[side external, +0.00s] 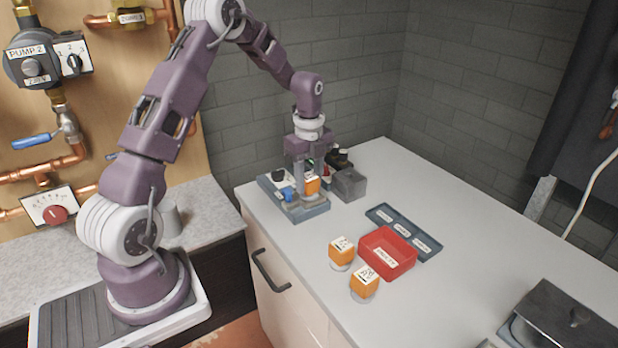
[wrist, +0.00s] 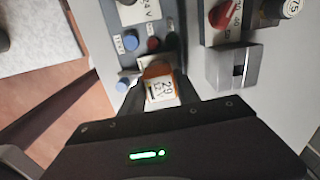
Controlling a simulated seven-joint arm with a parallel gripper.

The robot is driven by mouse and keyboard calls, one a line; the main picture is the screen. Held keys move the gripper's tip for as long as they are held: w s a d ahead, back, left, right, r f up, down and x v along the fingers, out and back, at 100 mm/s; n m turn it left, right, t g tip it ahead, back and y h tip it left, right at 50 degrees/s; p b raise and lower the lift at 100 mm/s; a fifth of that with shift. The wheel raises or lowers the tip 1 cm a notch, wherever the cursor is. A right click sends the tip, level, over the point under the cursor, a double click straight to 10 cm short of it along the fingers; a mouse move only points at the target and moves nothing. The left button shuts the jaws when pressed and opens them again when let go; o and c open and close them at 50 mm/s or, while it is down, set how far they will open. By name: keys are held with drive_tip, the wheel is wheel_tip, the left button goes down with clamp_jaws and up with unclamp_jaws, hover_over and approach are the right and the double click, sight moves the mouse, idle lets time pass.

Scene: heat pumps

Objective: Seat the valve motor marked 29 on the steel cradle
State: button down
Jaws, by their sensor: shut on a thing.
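My gripper (side external: 308,178) is shut on an orange valve motor (side external: 312,186) with a white label. In the wrist view the motor (wrist: 160,86) sits between the fingertips, and its label reads 29 and 12 V. The gripper points down and holds the motor over a blue-grey base (side external: 308,213) with a blue knob (side external: 287,194). The steel cradle cannot be picked out for certain; the motor and fingers hide part of the base. I cannot tell whether the motor touches anything below it.
A grey slotted block (side external: 349,184) stands right of the base, with dark items behind it. Two other orange motors (side external: 341,249) (side external: 364,282) stand near a red bin (side external: 387,262). A dark blue labelled tray (side external: 425,250) lies behind the bin.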

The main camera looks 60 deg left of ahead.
sight(309, 176)
drive_tip(key=shift+f, duration=0.1)
drive_tip(key=c, duration=0.8)
unclamp_jaws()
wheel_tip(309, 176, up, 7)
drive_tip(key=shift+r, duration=0.1)
